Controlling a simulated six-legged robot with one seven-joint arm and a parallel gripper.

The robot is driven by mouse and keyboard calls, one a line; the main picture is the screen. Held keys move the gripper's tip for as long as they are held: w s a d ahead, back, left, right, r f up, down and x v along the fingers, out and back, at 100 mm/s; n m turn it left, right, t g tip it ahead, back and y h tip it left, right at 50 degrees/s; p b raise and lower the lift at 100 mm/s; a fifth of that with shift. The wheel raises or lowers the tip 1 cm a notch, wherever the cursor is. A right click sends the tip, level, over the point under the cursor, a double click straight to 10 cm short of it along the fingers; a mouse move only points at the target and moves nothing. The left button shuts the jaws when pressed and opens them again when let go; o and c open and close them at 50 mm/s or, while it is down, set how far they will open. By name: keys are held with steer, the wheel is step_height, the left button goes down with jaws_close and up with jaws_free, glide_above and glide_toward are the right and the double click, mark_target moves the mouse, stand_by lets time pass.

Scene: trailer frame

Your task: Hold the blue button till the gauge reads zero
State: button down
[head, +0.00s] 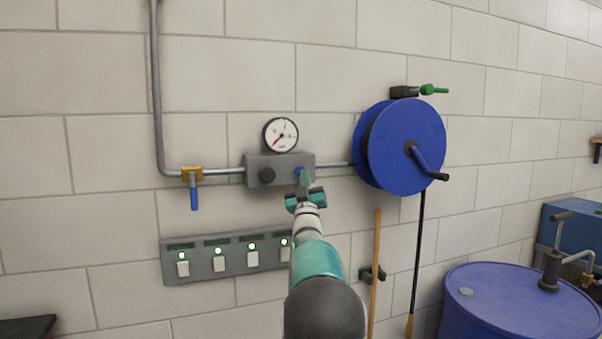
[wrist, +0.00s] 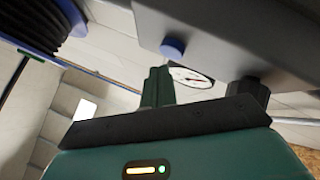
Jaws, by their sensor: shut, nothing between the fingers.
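The blue button (head: 299,170) sits on the right part of a grey box on the wall. It also shows in the wrist view (wrist: 172,47) as a blue disc standing out from the box. The round white gauge (head: 281,135) is above the box; its red needle points to the lower left, but the numbers are too small to read. In the wrist view the gauge (wrist: 190,78) is partly hidden. My gripper (head: 304,178) is shut and empty, its fingertips close to the button. In the wrist view the fingertips (wrist: 157,72) appear just short of the button; contact cannot be told.
A black knob (head: 267,175) is on the same box, left of the button. A blue hose reel (head: 405,147) is to the right. A grey switch panel (head: 205,262) is below. A blue-handled valve (head: 194,190) is on the pipe, and a blue drum (head: 500,310) is lower right.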

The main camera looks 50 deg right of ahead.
steer(key=shift+s+a, duration=0.4)
steer(key=shift+s, duration=0.3)
steer(key=shift+s+a, duration=0.45)
steer(key=shift+s, duration=0.25)
steer(key=shift+s+a, duration=0.4)
steer(key=shift+s, duration=0.3)
